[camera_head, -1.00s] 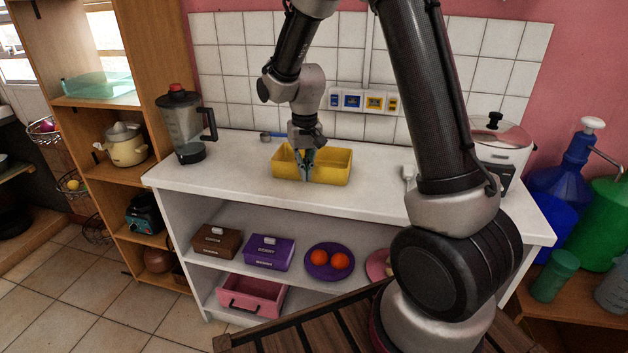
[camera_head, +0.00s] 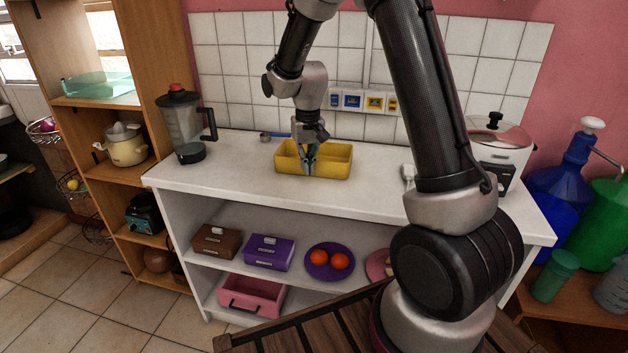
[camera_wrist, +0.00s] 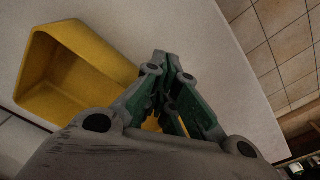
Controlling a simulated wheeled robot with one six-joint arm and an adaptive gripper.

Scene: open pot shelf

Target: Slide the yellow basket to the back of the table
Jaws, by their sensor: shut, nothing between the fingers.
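The yellow basket (camera_head: 333,163) stands upright on the white tabletop (camera_head: 240,185), close to the tiled back wall. In the wrist view the basket (camera_wrist: 70,75) fills the left side, open side showing, and part of it is hidden behind my fingers. My gripper (camera_head: 311,172) is shut and empty, pointing down at the basket's front side, a little left of its middle. Its green fingers (camera_wrist: 163,82) come together in the wrist view. I cannot tell whether the fingertips touch the basket wall.
A blender (camera_head: 183,125) stands at the table's left end and a white cooker (camera_head: 499,150) at the right. A blue-handled utensil (camera_head: 276,135) lies behind the basket's left side. A pale utensil (camera_head: 408,174) lies to the right. The table front is clear.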

